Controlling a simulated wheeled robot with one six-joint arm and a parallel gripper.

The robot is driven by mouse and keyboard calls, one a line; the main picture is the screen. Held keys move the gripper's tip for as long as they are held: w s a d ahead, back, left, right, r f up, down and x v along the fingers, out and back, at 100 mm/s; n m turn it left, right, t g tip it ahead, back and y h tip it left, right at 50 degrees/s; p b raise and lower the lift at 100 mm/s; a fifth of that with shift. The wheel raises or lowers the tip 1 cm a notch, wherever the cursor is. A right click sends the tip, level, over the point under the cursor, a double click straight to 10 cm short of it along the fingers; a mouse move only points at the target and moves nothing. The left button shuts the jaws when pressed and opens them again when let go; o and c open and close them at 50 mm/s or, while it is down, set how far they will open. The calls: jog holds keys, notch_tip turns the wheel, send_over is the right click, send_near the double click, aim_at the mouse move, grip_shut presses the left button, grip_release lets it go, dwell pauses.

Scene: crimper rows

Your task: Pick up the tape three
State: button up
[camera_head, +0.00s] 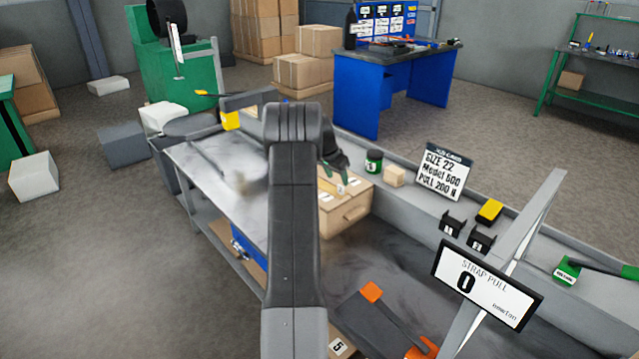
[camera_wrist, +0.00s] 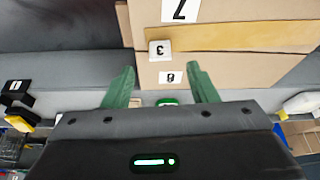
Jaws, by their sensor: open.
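A flat yellow-tan strip (camera_wrist: 235,38) lies on top of a cardboard-coloured box (camera_wrist: 150,73). A small white tag with a 3 (camera_wrist: 160,50) sits at the strip's end; I take this to be tape three. In the head view the tag (camera_head: 341,188) and part of the strip (camera_head: 327,185) show on the box (camera_head: 352,211). My gripper (camera_wrist: 163,84) is open and empty, its green fingers apart, with the tag between and beyond them in the wrist view. In the head view my gripper (camera_head: 335,168) is just above the box, and my arm hides part of it.
A green-labelled dark jar (camera_head: 374,161) and a small tan block (camera_head: 394,176) stand right of the box. A sign (camera_head: 444,173), black holders (camera_head: 453,223) and a strap pull display (camera_head: 487,283) stand farther right. The grey bench top (camera_head: 220,165) is mostly clear at left.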

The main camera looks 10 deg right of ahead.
jog(key=shift+p+x, duration=0.55)
jog(key=shift+x, duration=2.7)
jog(key=shift+w, duration=0.15)
jog(key=c, duration=1)
